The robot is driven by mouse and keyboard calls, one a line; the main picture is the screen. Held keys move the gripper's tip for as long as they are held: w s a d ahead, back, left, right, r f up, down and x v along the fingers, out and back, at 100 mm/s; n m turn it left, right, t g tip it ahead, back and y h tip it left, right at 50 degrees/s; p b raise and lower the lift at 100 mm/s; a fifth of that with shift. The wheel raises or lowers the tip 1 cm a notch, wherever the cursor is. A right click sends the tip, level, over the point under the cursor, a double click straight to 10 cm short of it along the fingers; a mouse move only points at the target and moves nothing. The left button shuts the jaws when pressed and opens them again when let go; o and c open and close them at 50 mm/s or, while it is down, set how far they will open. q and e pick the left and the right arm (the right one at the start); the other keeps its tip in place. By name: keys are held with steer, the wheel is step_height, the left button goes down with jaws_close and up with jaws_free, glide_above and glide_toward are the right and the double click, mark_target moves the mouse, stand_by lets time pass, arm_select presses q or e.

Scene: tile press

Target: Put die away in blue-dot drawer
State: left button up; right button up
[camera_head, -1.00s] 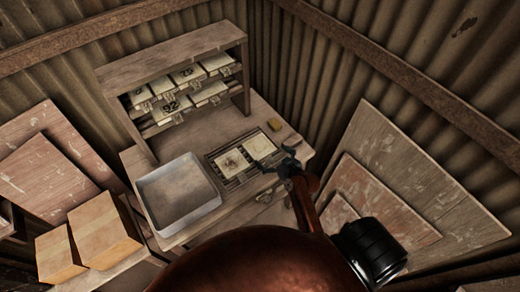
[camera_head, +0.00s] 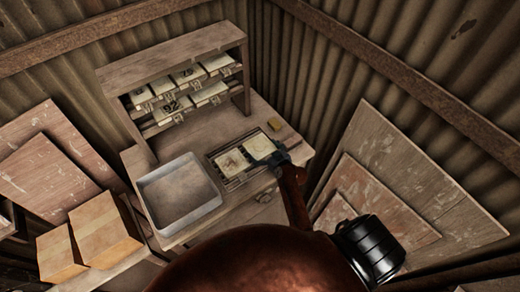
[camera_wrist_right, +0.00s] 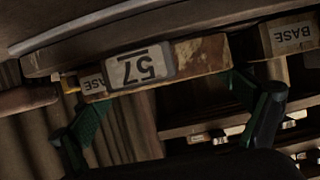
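Two pale square die plates lie side by side in a slatted rack on the bench, a left one (camera_head: 231,161) and a right one (camera_head: 260,144). My right gripper (camera_head: 272,157) is low at the front edge of the right plate. In the right wrist view, a worn block with a "57" label (camera_wrist_right: 140,67) lies between the right gripper's green-padded fingers (camera_wrist_right: 168,105). The fingers are wide apart, one near each end of it; I cannot tell whether they touch. No blue dot is visible on any drawer. My left gripper is out of view.
A grey metal tray (camera_head: 176,224) stands left of the rack. A wooden shelf (camera_head: 170,59) behind holds several numbered plates. A drawer front (camera_head: 265,197) is below the bench edge. Boards (camera_head: 418,170) lean at the right.

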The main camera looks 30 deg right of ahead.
mark_target(262, 149)
steer(key=shift+w+r, duration=0.1)
steer(key=c, duration=1.3)
steer(key=shift+o, duration=0.2)
steer(key=shift+r, duration=0.15)
steer(key=shift+r+p, duration=0.5)
steer(key=shift+p, duration=0.1)
step_height(262, 149, up, 2)
steer(key=shift+p, duration=0.9)
steer(key=s+a+r+p, duration=0.7)
steer(key=s+r+p, duration=0.2)
steer(key=p, duration=0.5)
steer(key=s, duration=0.2)
steer(key=shift+s+a+r, duration=0.25)
steer(key=shift+s+r, duration=0.15)
